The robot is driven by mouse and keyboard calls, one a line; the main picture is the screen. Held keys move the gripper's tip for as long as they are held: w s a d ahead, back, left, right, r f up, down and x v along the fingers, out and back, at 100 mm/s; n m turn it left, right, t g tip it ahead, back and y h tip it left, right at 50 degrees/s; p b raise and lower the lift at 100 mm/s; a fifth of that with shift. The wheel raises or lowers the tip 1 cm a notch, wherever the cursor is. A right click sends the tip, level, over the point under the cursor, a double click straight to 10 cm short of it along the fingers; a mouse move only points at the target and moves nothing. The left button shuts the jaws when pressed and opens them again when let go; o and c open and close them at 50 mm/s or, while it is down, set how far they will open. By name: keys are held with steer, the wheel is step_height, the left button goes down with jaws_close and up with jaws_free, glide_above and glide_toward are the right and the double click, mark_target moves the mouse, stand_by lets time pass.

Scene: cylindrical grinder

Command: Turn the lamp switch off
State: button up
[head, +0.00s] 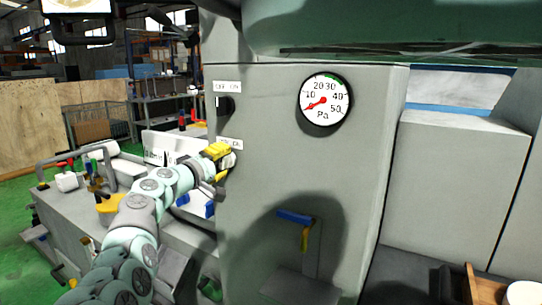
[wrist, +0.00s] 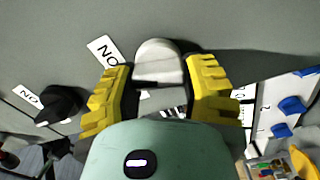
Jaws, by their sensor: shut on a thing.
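A pale grey rotary knob (wrist: 158,62) sits on the grey machine panel (head: 300,170). In the wrist view it is between the yellow fingers of my gripper (wrist: 158,80), which is shut on it. A white label (wrist: 104,50) beside it shows letters that look like "ON" upside down. In the head view my gripper (head: 222,160) is at the panel's left edge and hides most of this knob. A black knob (head: 226,105) with an "OFF ON" label is higher on the panel; it also shows in the wrist view (wrist: 60,105). I cannot read which knob is the lamp's.
A round pressure gauge (head: 325,100) is right of the knobs. A blue and yellow lever (head: 297,219) sticks out lower on the panel. A machine bed (head: 70,215) with handles and fittings lies left of the panel. Green floor shows at far left.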

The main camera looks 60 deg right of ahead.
steer(key=shift+w+n, duration=0.1)
steer(key=shift+n, duration=1.2)
steer(key=shift+f+n, duration=0.15)
steer(key=shift+n, duration=0.15)
steer(key=o, duration=1.2)
steer(key=shift+a, duration=0.1)
steer(key=shift+s+a, duration=0.15)
steer(key=shift+a, duration=1.85)
steer(key=shift+s+a, duration=0.15)
steer(key=shift+a, duration=1.8)
steer(key=shift+s+a, duration=0.15)
steer(key=shift+a, duration=1.85)
